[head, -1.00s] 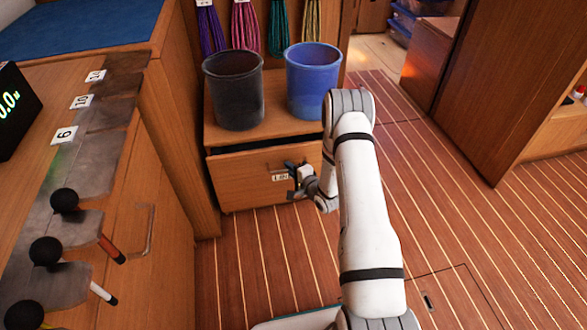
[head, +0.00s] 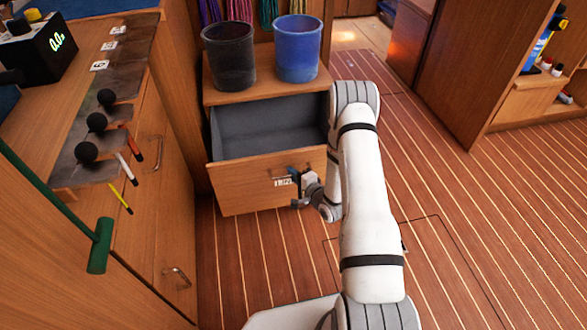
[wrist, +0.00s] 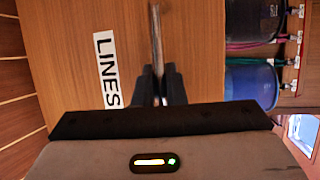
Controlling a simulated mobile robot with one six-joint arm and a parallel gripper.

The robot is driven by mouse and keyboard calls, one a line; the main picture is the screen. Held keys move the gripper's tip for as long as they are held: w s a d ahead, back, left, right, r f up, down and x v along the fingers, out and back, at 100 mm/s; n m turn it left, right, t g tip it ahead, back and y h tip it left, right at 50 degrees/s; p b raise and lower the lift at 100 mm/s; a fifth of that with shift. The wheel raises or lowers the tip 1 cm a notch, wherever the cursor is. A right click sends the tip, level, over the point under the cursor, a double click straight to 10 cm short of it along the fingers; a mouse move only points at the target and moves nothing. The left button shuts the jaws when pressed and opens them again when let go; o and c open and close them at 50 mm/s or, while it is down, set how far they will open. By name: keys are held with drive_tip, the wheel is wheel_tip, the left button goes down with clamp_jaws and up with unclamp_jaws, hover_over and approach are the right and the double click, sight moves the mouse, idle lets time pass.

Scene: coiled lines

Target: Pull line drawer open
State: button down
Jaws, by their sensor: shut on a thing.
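The line drawer (head: 245,182) stands well open in the head view, its grey inside (head: 262,128) showing and looking empty where I can see it. In the wrist view its wooden front (wrist: 195,60) carries a white label (wrist: 107,70) reading LINES. A thin metal bar handle (wrist: 156,40) runs between my fingers. My gripper (head: 297,182) is at the right part of the drawer front, shut on the handle; it also shows in the wrist view (wrist: 160,88). In the head view my gripper hides part of the handle and label.
A black bin (head: 229,58) and a blue bin (head: 297,50) stand on the cabinet top (head: 265,85) above the drawer. A counter with black-knobbed levers (head: 97,122) is at left. The planked floor (head: 460,230) is clear at right.

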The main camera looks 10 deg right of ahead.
drive_tip(key=shift+s+a, duration=0.1)
drive_tip(key=shift+s, duration=0.5)
drive_tip(key=c, duration=1.5)
unclamp_jaws()
drive_tip(key=shift+w, duration=0.1)
drive_tip(key=p+v, duration=0.2)
drive_tip(key=v, duration=0.6)
drive_tip(key=shift+w, duration=0.1)
